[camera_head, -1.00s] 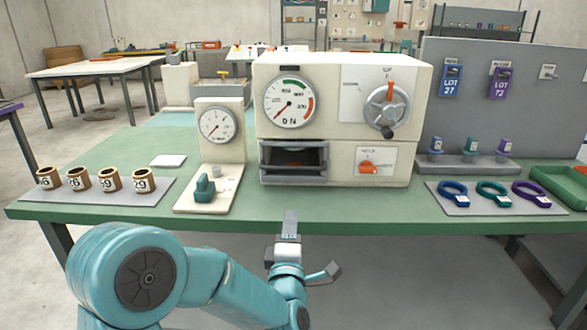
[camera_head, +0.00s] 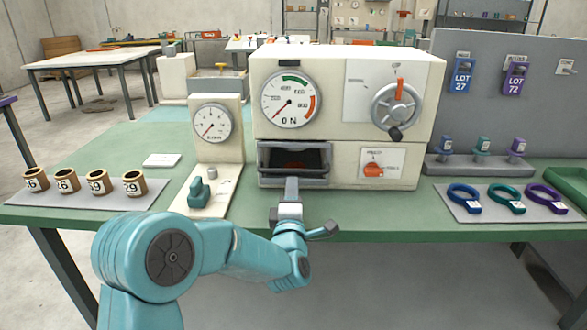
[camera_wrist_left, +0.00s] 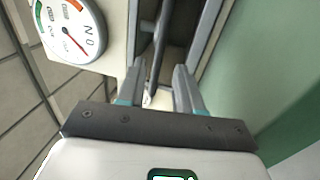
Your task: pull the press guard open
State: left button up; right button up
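The press guard (camera_head: 312,181) is a grey frame with a bar across the dark opening low in the cream machine (camera_head: 340,75). I cannot tell from the head view how far open it stands. My left gripper (camera_head: 292,181) points at the front of this opening, near the middle of its lower bar, and covers part of it. In the left wrist view the left gripper (camera_wrist_left: 159,72) has its two fingers apart. A thin dark bar (camera_wrist_left: 158,50) runs into the gap between them; contact is not clear. My right gripper is out of view.
A small gauge stand (camera_head: 214,135) with a green lever is left of the opening. An orange knob (camera_head: 374,170) sits to its right. Numbered cups (camera_head: 97,182) stand at the left; coloured rings (camera_head: 507,198) lie at the right.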

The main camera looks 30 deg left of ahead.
aim_at(293, 172)
pick_arm(q)
jog(key=x, duration=0.7)
jog(key=shift+w+a+p, duration=0.15)
jog(key=shift+w+p, duration=0.1)
jog(key=shift+p, duration=0.15)
grip_shut()
